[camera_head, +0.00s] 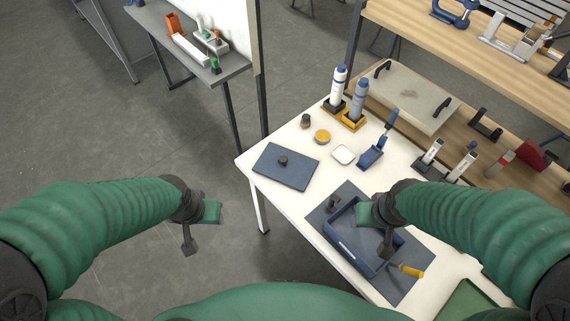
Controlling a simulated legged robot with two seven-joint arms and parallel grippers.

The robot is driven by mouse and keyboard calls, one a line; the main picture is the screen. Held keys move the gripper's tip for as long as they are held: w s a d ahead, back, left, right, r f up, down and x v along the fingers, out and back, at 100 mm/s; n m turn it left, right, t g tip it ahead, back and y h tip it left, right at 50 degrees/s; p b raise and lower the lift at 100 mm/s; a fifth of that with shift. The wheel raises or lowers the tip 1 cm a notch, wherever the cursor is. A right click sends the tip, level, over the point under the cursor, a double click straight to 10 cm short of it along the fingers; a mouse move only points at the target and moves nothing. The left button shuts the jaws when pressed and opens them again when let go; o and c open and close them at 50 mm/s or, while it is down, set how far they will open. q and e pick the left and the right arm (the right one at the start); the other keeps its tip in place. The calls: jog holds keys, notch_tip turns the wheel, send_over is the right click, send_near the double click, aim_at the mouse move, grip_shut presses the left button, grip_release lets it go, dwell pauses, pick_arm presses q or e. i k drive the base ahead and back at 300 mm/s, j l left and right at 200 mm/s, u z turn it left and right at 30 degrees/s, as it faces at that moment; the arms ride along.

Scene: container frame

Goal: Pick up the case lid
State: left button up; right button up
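A flat dark blue lid (300,174) with a small dark knob (283,160) on top lies flat on the white table, near its left corner. An open dark blue case (345,254) with raised walls sits on a dark grey mat (402,290) to the right. My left gripper (189,246) hangs over the floor, left of the table and apart from the lid. My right gripper (386,248) is above the open case and hides part of it. Both grippers look empty; their finger gaps are not clear.
White table (290,206) also holds a small dark knob-like part (333,202), a yellow-handled tool (408,270), a yellow round tin (322,136), a white dish (343,155), a blue tool (372,155) and two bottles (338,82). A wooden shelf stands behind.

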aim_at(286, 166)
jog(key=i+j+z, duration=0.15)
jog(key=i+j, duration=0.2)
jog(key=i+j+z, duration=0.15)
jog(key=i+j, duration=0.2)
jog(key=j, duration=0.15)
jog(key=i+j+z, duration=0.15)
jog(key=i+j, duration=0.15)
jog(key=j, duration=0.15)
